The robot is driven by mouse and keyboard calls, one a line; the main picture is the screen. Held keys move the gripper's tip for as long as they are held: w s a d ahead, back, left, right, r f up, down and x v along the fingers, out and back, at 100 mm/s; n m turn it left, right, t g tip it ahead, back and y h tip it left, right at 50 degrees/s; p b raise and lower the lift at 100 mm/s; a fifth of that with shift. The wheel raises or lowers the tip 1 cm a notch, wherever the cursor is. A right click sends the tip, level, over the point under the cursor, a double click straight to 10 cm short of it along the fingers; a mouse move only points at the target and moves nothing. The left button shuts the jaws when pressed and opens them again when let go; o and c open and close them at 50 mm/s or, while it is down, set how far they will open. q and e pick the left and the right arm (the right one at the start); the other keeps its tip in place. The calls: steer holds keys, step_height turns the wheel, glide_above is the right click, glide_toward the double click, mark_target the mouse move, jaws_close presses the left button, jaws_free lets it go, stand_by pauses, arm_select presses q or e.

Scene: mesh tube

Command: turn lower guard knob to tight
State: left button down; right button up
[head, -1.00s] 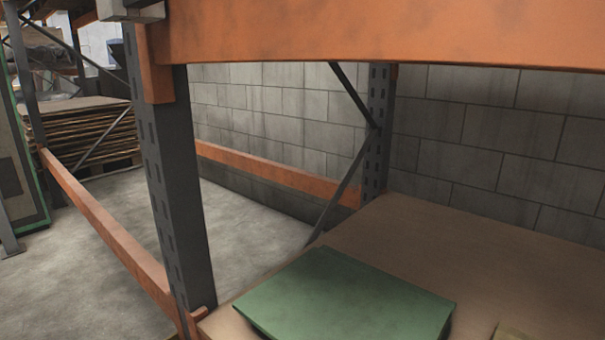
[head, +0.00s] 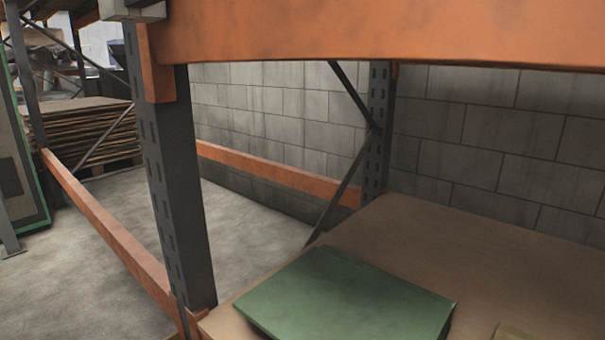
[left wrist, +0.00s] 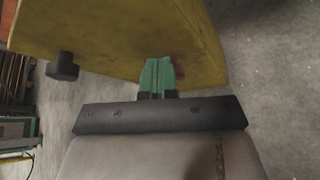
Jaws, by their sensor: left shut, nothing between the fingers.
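In the left wrist view a yellow panel (left wrist: 120,35), likely the guard, fills the upper part. A dark round knob (left wrist: 63,68) sticks out at its lower left edge. I cannot tell whether it is the lower knob or how far it is turned. My left gripper (left wrist: 157,64) has green fingers that are shut and empty. They overlap the panel's lower edge in the picture, to the right of the knob and apart from it. A dull red patch shows beside the fingertips. My right gripper is in neither view.
The head view shows orange rack beams (head: 380,35), a dark upright (head: 178,190), and a brown shelf board (head: 480,255) with a green flat box (head: 345,300). Grey concrete floor (head: 245,225) is open left of the shelf. Stacked brown sheets (head: 80,125) stand farther back.

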arm_select(q)
steer(key=shift+d, duration=0.4)
steer(key=shift+s+d+f, duration=0.55)
steer(key=shift+s+d, duration=0.1)
steer(key=shift+d, duration=0.15)
steer(key=shift+s+f, duration=0.1)
steer(key=shift+f, duration=0.05)
steer(key=shift+s+d, duration=0.1)
steer(key=s+a+p, duration=0.1)
steer(key=s+a, duration=0.3)
steer(key=shift+s+r, duration=0.25)
steer(key=shift+r, duration=0.05)
stand_by(0.3)
steer(key=shift+f, duration=0.1)
